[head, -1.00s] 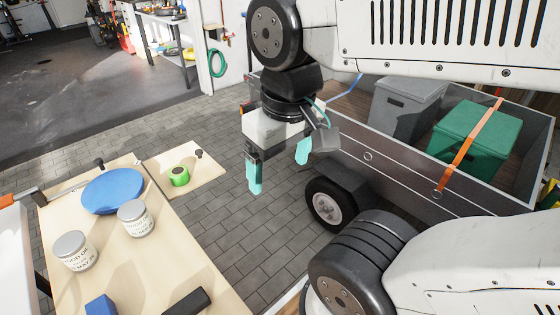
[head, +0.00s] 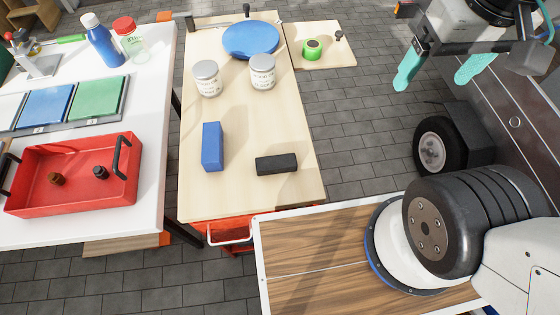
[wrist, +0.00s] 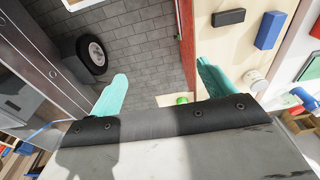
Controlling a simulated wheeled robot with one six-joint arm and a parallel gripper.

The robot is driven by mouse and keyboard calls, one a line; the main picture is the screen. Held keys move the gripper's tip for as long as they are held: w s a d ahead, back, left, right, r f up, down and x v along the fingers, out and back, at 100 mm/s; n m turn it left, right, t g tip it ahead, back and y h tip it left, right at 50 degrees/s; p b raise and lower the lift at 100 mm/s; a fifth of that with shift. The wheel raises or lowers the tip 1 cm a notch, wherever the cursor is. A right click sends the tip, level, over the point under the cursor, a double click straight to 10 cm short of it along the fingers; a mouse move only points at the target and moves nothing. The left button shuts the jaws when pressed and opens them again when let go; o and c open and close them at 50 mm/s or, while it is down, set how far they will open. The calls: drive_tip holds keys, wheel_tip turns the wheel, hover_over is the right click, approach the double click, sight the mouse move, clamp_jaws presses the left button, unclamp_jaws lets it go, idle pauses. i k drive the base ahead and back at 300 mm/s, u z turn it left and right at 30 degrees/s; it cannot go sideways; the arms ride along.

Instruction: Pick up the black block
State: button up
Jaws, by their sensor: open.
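The black block (head: 276,164) lies flat on the light wooden workbench (head: 245,195), near its front right part. It also shows at the top of the wrist view (wrist: 229,17). My gripper (head: 437,72) is at the upper right of the head view, over the paved floor beside the trailer, well to the right of the bench and apart from the block. Its two teal fingers are spread with nothing between them, as the wrist view (wrist: 160,88) also shows.
A blue block (head: 212,147) stands left of the black block. Two white jars (head: 262,73), a blue disc (head: 251,40) and green tape (head: 312,48) are farther back. A red tray (head: 75,175) sits on the white table at left. Bare bench surrounds the black block.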

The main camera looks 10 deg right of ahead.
sight(281, 163)
drive_tip(key=k, duration=1)
drive_tip(key=z, duration=1.7)
drive_tip(key=i, duration=1)
drive_tip(key=u, duration=2.35)
